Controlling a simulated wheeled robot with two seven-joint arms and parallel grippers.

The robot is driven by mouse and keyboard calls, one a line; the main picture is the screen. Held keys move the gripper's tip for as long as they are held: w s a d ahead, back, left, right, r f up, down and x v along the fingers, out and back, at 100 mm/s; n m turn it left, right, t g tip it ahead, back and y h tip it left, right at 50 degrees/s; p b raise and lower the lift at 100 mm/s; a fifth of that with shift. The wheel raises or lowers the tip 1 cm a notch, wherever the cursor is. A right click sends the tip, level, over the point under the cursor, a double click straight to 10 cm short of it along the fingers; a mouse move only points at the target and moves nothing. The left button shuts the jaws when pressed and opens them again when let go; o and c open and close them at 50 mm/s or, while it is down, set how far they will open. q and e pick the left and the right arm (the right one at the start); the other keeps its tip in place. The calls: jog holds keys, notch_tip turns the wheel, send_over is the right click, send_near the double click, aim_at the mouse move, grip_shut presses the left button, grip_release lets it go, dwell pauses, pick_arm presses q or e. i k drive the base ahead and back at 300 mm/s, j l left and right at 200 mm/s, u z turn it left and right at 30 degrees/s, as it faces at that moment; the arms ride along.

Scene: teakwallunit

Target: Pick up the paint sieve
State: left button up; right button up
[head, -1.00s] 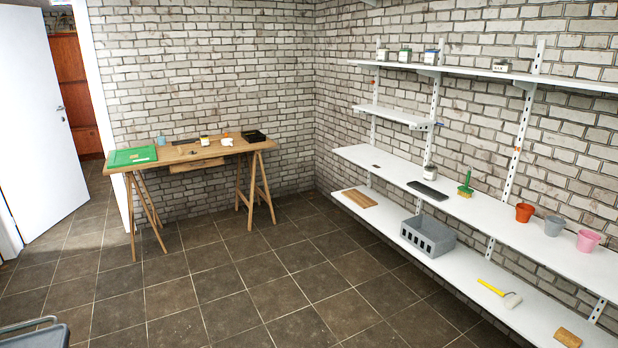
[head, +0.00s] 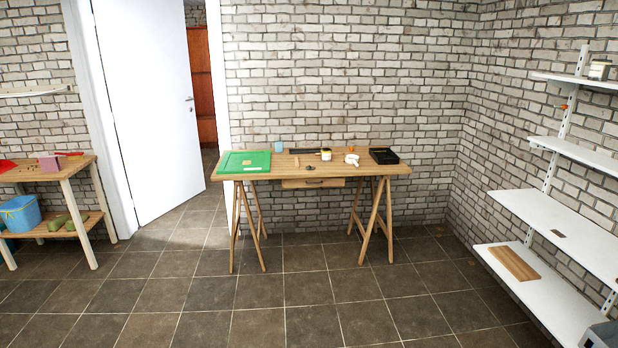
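I cannot pick out a paint sieve for certain in the head view. Small items lie on the wooden trestle table (head: 315,167) against the back wall, too small to name surely. Among them are a black tray (head: 383,155) at the right end, a white object (head: 352,159) and a small white and yellow tin (head: 326,154). Neither of my grippers is in view.
A green mat (head: 244,161) lies on the table's left end. A wooden bench (head: 52,172) with a blue bucket (head: 19,214) stands far left. An open white door (head: 150,100) is between them. White shelves (head: 565,225) line the right. Tiled floor ahead is clear.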

aim_at(354, 161)
jog(key=i+l+z, duration=0.15)
jog(key=i+z, duration=0.2)
jog(key=i, duration=0.25)
jog(key=i+z, duration=0.35)
jog(key=i, duration=0.25)
jog(key=i+j+z, duration=0.35)
jog(key=i, duration=0.2)
jog(key=l, duration=0.1)
